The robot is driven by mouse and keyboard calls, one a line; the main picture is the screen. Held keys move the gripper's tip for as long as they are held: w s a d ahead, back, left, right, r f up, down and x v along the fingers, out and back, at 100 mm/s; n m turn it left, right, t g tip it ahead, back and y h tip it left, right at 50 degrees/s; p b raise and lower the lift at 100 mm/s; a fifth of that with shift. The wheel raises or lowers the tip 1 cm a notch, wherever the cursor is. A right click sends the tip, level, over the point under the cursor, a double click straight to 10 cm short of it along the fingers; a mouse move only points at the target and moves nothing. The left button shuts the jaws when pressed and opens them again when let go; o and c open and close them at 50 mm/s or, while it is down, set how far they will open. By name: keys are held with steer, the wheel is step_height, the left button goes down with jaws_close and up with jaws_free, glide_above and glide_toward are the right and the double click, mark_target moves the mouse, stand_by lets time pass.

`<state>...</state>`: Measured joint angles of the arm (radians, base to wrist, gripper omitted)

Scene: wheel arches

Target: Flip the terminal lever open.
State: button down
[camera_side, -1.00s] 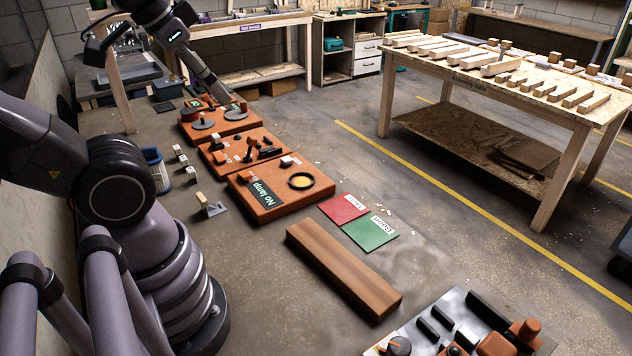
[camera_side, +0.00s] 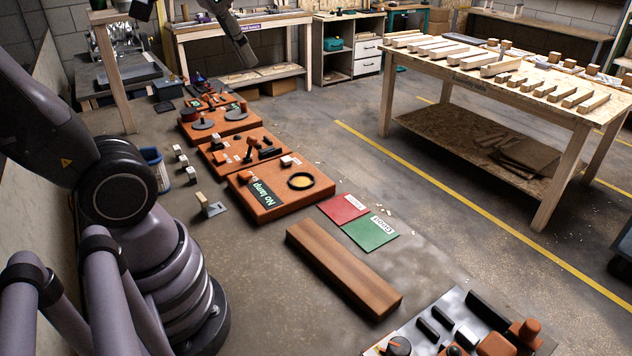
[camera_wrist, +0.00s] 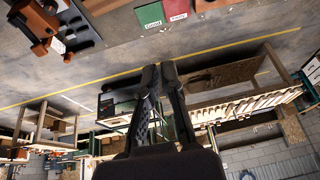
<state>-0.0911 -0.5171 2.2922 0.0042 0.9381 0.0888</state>
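I cannot tell for sure which part is the terminal lever. Several orange boards with small fittings stand in a row on the bench; the farthest board (camera_side: 212,101) has small dark and red parts, too small to make out. A nearer board (camera_side: 243,152) has black lever-like parts (camera_side: 265,148). A small upright wooden piece on a grey base (camera_side: 208,205) stands left of the row. My gripper (camera_side: 250,64) is raised in the air at the top of the side view, apart from the boards. In the wrist view its fingertips (camera_wrist: 159,70) are together with nothing between them.
An orange board with a round ring (camera_side: 280,190) is nearest in the row. A red card (camera_side: 343,208), a green card (camera_side: 370,229) and a long wooden block (camera_side: 342,267) lie in front. A grey panel with several controls (camera_side: 465,325) is at the lower right. A wooden table (camera_side: 520,100) stands across the floor.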

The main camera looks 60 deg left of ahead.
steer(key=w+a+f+g, duration=0.2)
steer(key=w+a, duration=0.7)
steer(key=w, duration=0.1)
steer(key=w+a+f+g, duration=0.1)
steer(key=w+a+f, duration=0.1)
steer(key=w+a, duration=0.75)
steer(key=w+a+f+g, duration=0.2)
steer(key=w+a+f, duration=0.1)
steer(key=a+f, duration=1.8)
step_height(320, 180, down, 3)
steer(key=shift+w+a+f+g+h, duration=0.15)
steer(key=shift+w+g+h, duration=0.05)
steer(key=shift+g+h, duration=0.1)
